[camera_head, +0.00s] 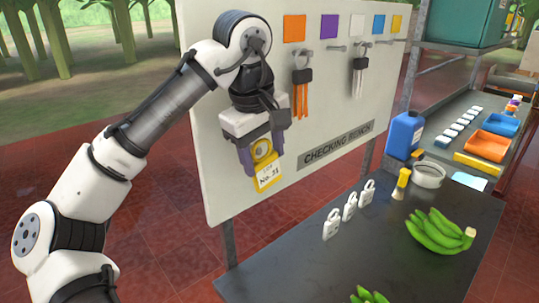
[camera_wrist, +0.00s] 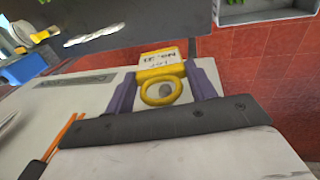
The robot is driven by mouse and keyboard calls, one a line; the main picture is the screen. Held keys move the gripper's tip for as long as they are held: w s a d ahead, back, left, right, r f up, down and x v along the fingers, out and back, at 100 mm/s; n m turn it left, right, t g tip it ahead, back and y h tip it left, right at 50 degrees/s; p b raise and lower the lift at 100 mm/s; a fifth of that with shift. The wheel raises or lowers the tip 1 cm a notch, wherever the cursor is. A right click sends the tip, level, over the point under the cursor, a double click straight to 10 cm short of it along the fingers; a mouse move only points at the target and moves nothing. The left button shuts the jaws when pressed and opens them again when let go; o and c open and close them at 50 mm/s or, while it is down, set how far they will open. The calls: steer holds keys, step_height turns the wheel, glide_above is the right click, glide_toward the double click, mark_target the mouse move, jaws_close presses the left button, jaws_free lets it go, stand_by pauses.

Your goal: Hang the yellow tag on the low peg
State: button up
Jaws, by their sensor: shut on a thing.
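My gripper (camera_head: 261,154) is shut on the yellow tag (camera_head: 268,177), with one purple finger on each side of its ring. The tag hangs upright in front of the pale board's lower left part, its white label reading "No. 31". In the wrist view, the gripper (camera_wrist: 164,90) holds the tag's yellow ring (camera_wrist: 146,97), and a grey round spot shows inside the ring. I cannot tell whether this spot is a peg end or the board behind. No low peg shows clearly; my arm and gripper cover that part of the board.
The board (camera_head: 225,180) carries coloured squares above a row of pegs. An orange bundle (camera_head: 301,95) and a white bundle (camera_head: 359,78) hang there. The dark bench (camera_head: 400,270) below holds white padlock-shaped tags (camera_head: 350,207), green bananas (camera_head: 440,232) and a blue jug (camera_head: 404,135).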

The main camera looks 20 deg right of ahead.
steer(key=shift+w+a+f, duration=0.1)
steer(key=shift+w+a, duration=0.15)
steer(key=shift+w, duration=0.35)
steer(key=shift+w+a, duration=0.25)
steer(key=shift+w, duration=0.35)
steer(key=shift+w+a+f, duration=0.2)
steer(key=shift+w+f, duration=0.25)
steer(key=shift+w, duration=0.15)
steer(key=o, duration=1)
steer(key=shift+o, duration=0.2)
steer(key=shift+r, duration=0.1)
